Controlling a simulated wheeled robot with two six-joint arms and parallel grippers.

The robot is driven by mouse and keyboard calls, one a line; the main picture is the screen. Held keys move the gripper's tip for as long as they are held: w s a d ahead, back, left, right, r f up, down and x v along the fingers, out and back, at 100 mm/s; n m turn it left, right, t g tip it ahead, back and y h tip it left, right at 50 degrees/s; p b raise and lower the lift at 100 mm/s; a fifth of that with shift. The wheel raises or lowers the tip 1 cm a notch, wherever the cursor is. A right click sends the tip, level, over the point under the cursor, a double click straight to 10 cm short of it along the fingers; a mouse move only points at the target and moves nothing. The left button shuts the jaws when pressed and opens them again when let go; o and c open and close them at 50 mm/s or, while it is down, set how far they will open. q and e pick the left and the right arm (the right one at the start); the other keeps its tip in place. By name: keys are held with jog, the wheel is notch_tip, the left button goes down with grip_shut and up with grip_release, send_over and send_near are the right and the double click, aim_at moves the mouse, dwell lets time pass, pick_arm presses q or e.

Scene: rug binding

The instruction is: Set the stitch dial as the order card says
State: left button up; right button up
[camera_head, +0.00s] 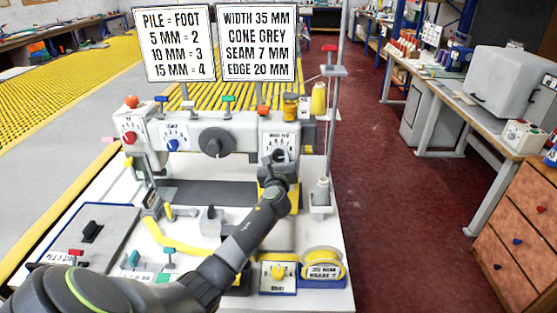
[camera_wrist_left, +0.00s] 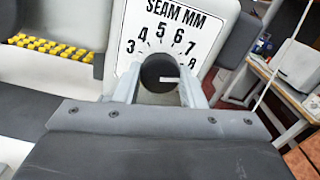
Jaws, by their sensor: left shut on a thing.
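The dial on the right of the machine head has a white plate (camera_wrist_left: 160,12) marked "SEAM MM" with numbers from 3 to 8. In the head view this plate (camera_head: 278,139) shows small above my gripper. My left gripper (camera_head: 279,157) is shut on the black dial knob (camera_wrist_left: 158,70), one finger on each side. The knob's white pointer line points right, towards the 8 side and slightly below that number. The order card (camera_head: 257,42) reads width 35 mm, cone grey, seam 7 mm, edge 20 mm. My right gripper is not in view.
The machine also carries a red knob (camera_head: 130,137), a blue knob (camera_head: 173,145) and a dark handwheel (camera_head: 216,142). A second card (camera_head: 180,43) lists pile and foot numbers. A yellow tape roll (camera_head: 323,262) lies at the table's front right. The red floor right of the table is clear.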

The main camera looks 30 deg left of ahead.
pick_arm(q)
jog(key=shift+n, duration=0.3)
jog(key=shift+f+n+b, duration=0.1)
jog(key=shift+n+b, duration=0.4)
jog(key=shift+n, duration=0.4)
jog(key=shift+n+b, duration=0.55)
jog(key=shift+n, duration=1.05)
jog(key=o, duration=1)
jog(key=shift+s, duration=0.1)
jog(key=b+v, duration=0.1)
jog(key=v, duration=1.6)
jog(key=shift+s+b, duration=0.15)
jog(key=shift+b, duration=0.15)
